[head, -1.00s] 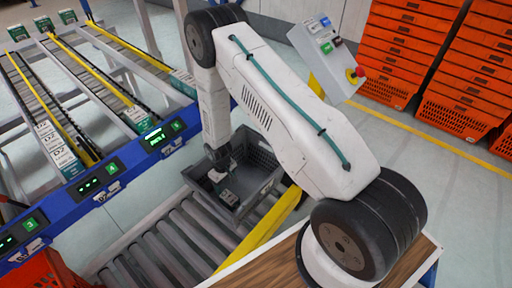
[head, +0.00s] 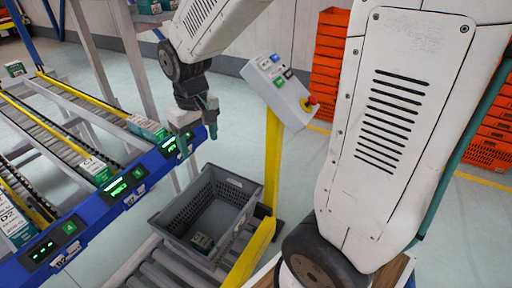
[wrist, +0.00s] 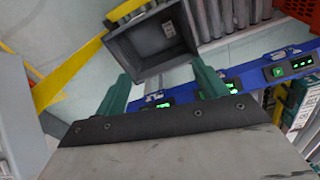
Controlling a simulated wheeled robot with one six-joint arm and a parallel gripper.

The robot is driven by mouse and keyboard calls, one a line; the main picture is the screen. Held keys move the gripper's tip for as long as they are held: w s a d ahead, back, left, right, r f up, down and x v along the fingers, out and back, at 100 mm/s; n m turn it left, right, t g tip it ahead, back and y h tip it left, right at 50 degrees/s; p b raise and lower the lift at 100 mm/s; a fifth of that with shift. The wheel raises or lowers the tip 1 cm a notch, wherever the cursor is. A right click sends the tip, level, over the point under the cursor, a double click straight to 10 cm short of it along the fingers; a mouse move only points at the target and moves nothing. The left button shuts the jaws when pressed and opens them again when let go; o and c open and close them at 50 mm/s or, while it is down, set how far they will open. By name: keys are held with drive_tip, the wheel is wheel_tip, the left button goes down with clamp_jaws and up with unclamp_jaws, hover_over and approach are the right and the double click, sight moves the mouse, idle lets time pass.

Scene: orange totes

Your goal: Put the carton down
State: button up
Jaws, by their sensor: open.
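My gripper (head: 198,140) is above and beyond the tote, near the blue rail, with nothing held. In the wrist view its two teal fingers (wrist: 162,86) stand wide apart with only floor and rail between them.
The tote stands on a roller conveyor (head: 150,262). A yellow post with a button box (head: 280,92) rises beside it. The blue rail (head: 110,195) of a flow rack with cartons runs at left. Orange crates (head: 330,60) are stacked behind.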

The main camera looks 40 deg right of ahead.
drive_tip(key=s+r, duration=0.4)
drive_tip(key=s, duration=0.6)
drive_tip(key=s+r+m, duration=0.1)
drive_tip(key=s+r, duration=0.3)
drive_tip(key=s, duration=0.6)
drive_tip(key=shift+d+r+t, duration=0.3)
drive_tip(key=shift+d, duration=0.1)
